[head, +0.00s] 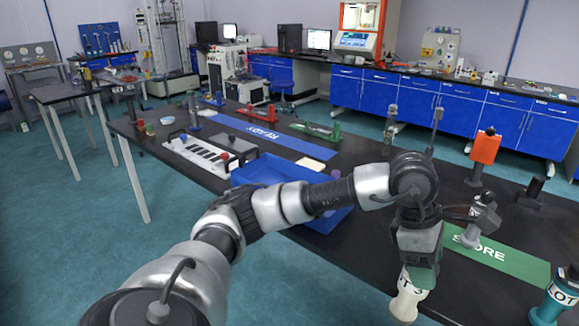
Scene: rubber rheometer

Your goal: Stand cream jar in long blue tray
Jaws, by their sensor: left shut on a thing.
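The long blue tray (262,171) lies at the middle of the dark table. My left arm crosses in front of it and hides much of its inside and near wall. My right gripper is out of view.
A green STORE mat (515,262) lies at right. A teal LOT container (553,300) stands at the lower right, and an orange-topped stand (484,150) behind.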

